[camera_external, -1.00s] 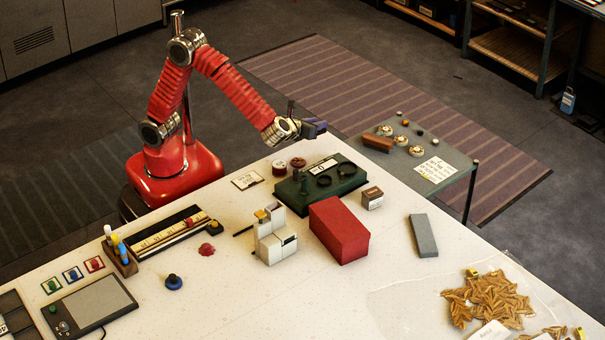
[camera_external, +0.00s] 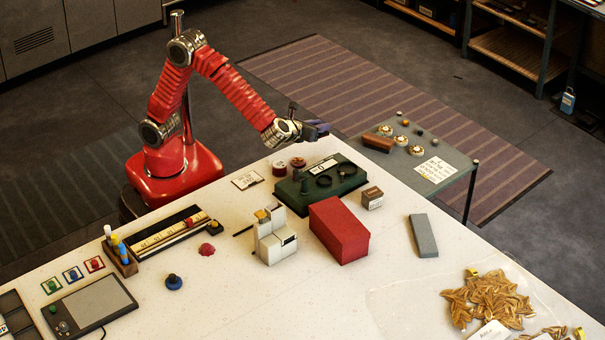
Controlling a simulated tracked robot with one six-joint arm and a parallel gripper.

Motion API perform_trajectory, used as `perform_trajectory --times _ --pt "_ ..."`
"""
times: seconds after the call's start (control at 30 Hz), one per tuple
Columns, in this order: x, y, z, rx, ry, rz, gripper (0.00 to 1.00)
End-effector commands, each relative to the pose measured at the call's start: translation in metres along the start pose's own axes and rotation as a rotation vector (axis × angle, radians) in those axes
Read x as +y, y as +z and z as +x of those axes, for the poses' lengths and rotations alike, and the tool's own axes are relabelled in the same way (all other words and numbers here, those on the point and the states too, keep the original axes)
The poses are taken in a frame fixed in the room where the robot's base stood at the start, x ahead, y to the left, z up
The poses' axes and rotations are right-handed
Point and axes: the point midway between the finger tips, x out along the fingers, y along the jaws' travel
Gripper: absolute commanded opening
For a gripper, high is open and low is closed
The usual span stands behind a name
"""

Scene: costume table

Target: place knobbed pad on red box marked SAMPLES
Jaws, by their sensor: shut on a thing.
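The red box (camera_external: 338,231) stands on the white table right of centre, with a plain top; I cannot read any marking on it. My gripper (camera_external: 318,130) is in the air beyond the table's far edge, up and left of the red box. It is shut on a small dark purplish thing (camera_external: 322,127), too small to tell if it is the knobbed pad. A blue knobbed piece (camera_external: 173,282) and a red domed piece (camera_external: 207,249) sit on the table at left.
A green case (camera_external: 343,185) lies behind the red box. A white block stand (camera_external: 274,247) is left of it, and a small brown box (camera_external: 372,197) and a grey slab (camera_external: 423,236) are to its right. A lower side table (camera_external: 445,150) holds small items.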

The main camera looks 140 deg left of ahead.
Motion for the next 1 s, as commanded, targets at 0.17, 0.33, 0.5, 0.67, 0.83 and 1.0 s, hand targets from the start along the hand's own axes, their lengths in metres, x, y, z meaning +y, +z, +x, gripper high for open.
perform_trajectory --times 0.17,0.33,0.5,0.67,0.83,1.0 --pt "-0.047 -0.004 -0.028 -0.002 -0.124 0.050 0.00" --pt "-0.100 -0.009 -0.068 -0.004 -0.273 0.110 0.00" --pt "-0.147 -0.013 -0.113 -0.006 -0.421 0.170 0.00" --pt "-0.187 -0.017 -0.160 -0.007 -0.558 0.225 0.00" --pt "-0.224 -0.021 -0.214 -0.009 -0.702 0.283 0.00" --pt "-0.253 -0.025 -0.269 -0.009 -0.836 0.338 0.00"
